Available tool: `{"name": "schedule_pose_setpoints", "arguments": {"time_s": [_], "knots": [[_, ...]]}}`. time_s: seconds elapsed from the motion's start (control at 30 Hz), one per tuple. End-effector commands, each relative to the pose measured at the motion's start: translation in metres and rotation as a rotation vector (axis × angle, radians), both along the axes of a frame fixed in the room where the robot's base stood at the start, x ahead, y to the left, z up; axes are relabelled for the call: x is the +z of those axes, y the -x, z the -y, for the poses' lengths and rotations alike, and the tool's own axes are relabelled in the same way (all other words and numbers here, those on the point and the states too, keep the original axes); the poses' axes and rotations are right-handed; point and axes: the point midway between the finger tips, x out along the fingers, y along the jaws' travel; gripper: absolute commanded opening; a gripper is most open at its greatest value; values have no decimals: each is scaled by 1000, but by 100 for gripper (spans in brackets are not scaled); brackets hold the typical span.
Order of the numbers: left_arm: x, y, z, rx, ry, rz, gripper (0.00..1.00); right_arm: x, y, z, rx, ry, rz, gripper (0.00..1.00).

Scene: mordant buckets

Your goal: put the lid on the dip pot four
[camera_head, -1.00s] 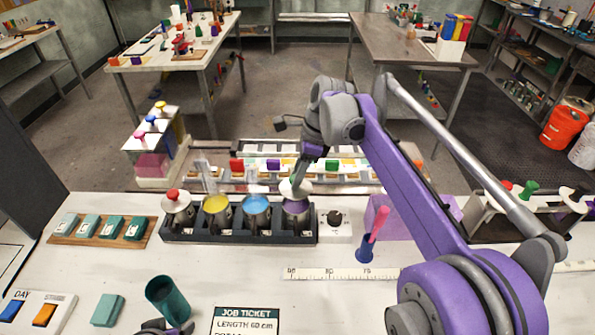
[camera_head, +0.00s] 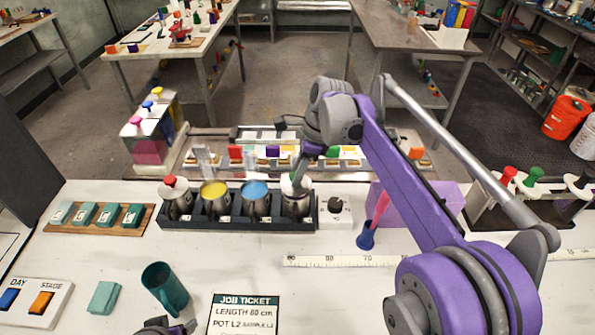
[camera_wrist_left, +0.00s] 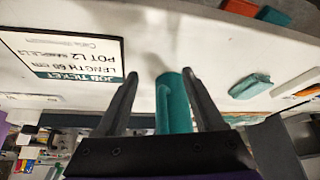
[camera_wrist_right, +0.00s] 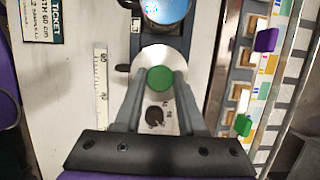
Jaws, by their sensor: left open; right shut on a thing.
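Dip pot four (camera_head: 297,206) is the right-end metal pot in the dark rack (camera_head: 240,224). The white lid (camera_head: 296,187) with a green knob (camera_wrist_right: 161,79) covers its mouth in the head view, looking level; its purple contents are hidden. My right gripper (camera_head: 299,174) is shut on the green knob from above, and the right wrist view shows both fingers (camera_wrist_right: 160,84) against it. Whether the lid is fully seated cannot be told. My left gripper (camera_wrist_left: 160,80) is open and empty, with its fingers either side of a teal cup (camera_wrist_left: 173,100) in view.
In the rack, a red-knobbed lid (camera_head: 173,188) covers the left pot; the yellow (camera_head: 215,190) and blue (camera_head: 256,190) pots are open. A white dial box (camera_head: 336,212) stands right of the rack.

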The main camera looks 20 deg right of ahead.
Motion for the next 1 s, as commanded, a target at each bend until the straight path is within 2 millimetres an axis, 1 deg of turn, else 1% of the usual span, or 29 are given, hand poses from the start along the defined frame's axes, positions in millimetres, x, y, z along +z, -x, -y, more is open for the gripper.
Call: {"name": "schedule_pose_setpoints", "arguments": {"time_s": [1.0], "knots": [[-3,1,0,0,0,-2,69,-6,0,0,0,0,0,0]]}}
